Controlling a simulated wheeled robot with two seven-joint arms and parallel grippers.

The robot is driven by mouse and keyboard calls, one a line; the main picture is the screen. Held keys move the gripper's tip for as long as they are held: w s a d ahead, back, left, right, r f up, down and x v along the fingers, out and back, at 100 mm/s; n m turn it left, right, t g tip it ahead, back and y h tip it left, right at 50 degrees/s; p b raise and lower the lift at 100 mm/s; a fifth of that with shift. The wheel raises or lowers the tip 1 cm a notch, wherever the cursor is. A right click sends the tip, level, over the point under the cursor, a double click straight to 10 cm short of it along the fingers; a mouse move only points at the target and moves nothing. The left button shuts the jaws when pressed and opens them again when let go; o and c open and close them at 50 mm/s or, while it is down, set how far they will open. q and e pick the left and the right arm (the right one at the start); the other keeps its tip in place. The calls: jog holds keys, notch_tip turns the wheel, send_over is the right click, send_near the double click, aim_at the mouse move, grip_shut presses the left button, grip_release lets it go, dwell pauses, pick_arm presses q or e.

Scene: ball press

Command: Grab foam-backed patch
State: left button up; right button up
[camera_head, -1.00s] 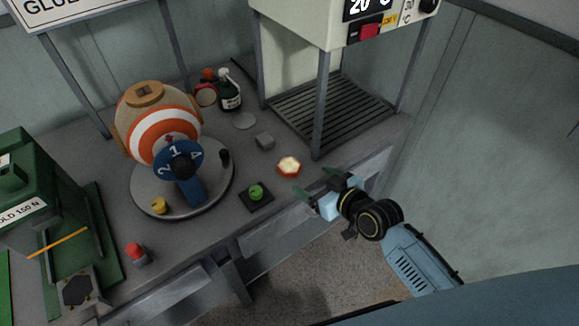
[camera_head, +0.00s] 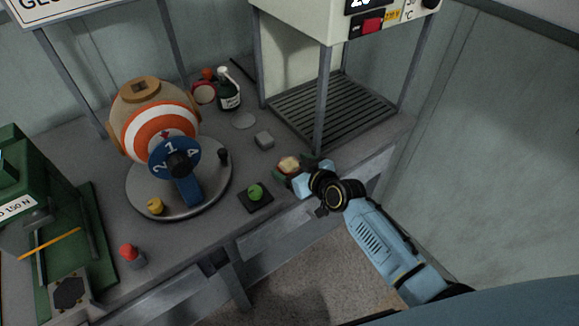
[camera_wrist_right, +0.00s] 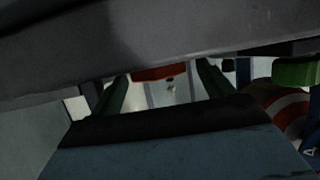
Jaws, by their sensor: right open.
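The foam-backed patch, a small hexagonal piece with a pale cream top and an orange-red edge, lies on the grey bench near its front edge (camera_head: 289,163). My right gripper (camera_head: 292,169) is at the patch, with its green fingers open on either side of it. In the right wrist view, a red edge of the patch (camera_wrist_right: 160,73) shows between the two dark green fingers (camera_wrist_right: 162,88). I cannot tell whether either finger touches it. The gripper body hides part of the patch in the head view. My left gripper is not in view.
A green button on a black pad (camera_head: 255,195) lies left of the gripper. A striped ball (camera_head: 160,125) stands on a round turntable. A heater frame leg (camera_head: 319,110) rises close behind the gripper.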

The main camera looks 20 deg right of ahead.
jog(key=c, duration=1.1)
